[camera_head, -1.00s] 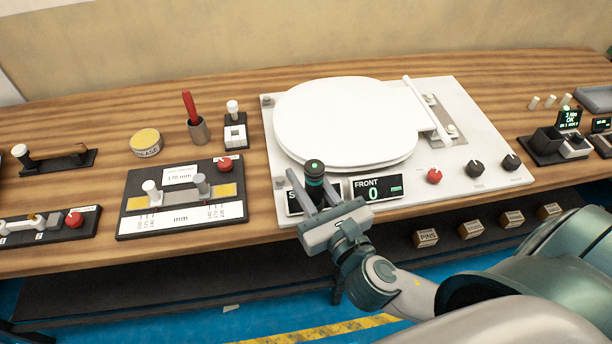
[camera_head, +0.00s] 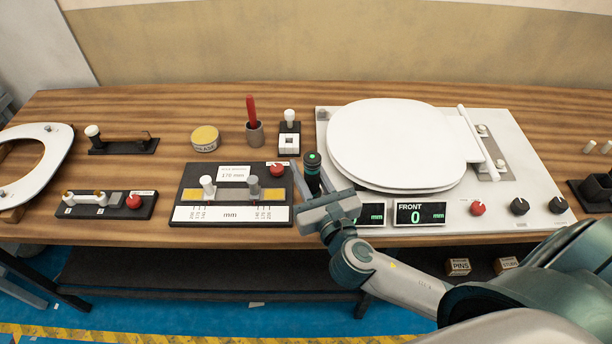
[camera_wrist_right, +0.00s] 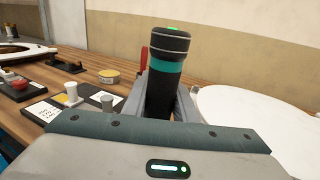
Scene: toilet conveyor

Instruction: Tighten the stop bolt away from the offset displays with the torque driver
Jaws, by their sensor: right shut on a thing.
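My right gripper (camera_head: 322,192) is shut on the torque driver (camera_head: 312,168), a black cylinder with a teal band and a green light on top. The driver also stands upright between the fingers in the right wrist view (camera_wrist_right: 165,80). In the head view it is at the left edge of the white plate. Its lower end is hidden by the gripper. The front display (camera_head: 422,213) reads 0; the display to its left (camera_head: 372,215) is mostly hidden by my gripper. Grey bolts (camera_head: 482,129) show on the hinge plate at the right; I cannot tell which is the stop bolt. My left gripper is not in view.
A white toilet seat and lid (camera_head: 392,140) lie on the white plate (camera_head: 530,170). A red knob (camera_head: 477,208) and two black knobs sit along its front right. A black 170 mm gauge board (camera_head: 232,222) lies left of my gripper.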

